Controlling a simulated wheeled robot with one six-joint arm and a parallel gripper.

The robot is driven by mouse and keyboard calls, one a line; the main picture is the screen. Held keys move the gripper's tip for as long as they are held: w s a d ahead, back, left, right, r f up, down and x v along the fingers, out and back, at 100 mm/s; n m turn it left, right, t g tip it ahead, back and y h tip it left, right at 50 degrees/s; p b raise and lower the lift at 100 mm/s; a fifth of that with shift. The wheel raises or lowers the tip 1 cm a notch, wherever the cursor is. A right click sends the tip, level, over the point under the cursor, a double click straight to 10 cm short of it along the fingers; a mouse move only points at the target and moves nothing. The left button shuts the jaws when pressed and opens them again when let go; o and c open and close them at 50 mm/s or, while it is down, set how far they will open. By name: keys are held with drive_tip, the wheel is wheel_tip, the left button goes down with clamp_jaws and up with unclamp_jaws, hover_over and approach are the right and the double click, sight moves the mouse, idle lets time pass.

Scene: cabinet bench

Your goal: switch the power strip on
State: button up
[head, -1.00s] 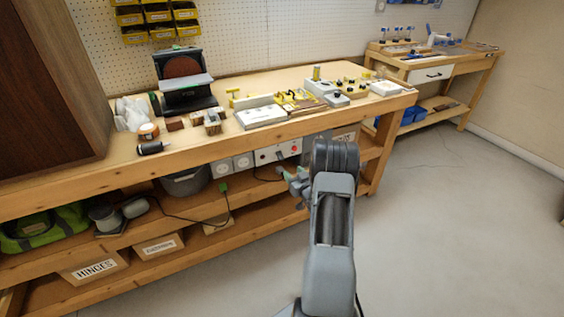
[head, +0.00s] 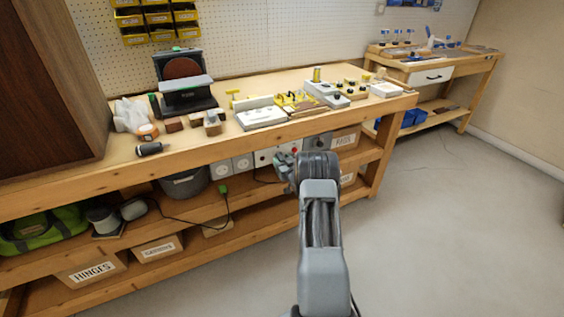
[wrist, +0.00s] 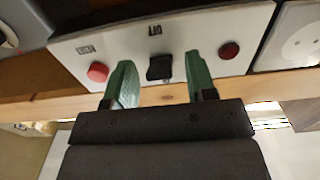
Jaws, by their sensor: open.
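The power strip shows in the wrist view as a white panel (wrist: 190,28). It carries a black switch (wrist: 160,68) in the middle, a bright red button (wrist: 97,72) at left and a dark red round part (wrist: 229,50) at right. My gripper (wrist: 160,76) is open, with one green finger on each side of the switch; contact cannot be told. The switch's setting is unclear. In the head view, the panel (head: 264,157) sits under the bench top, and my gripper (head: 283,170) is in front of it, partly hiding it.
Round sockets (head: 233,166) are left of the panel; one shows at right in the wrist view (wrist: 298,36). The bench front edge (head: 210,150) runs above. A lower shelf (head: 190,222) holds boxes and a green plug on a cable (head: 223,188). The floor at right is clear.

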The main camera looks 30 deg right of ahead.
drive_tip(key=c, duration=0.9)
drive_tip(key=shift+r, duration=0.1)
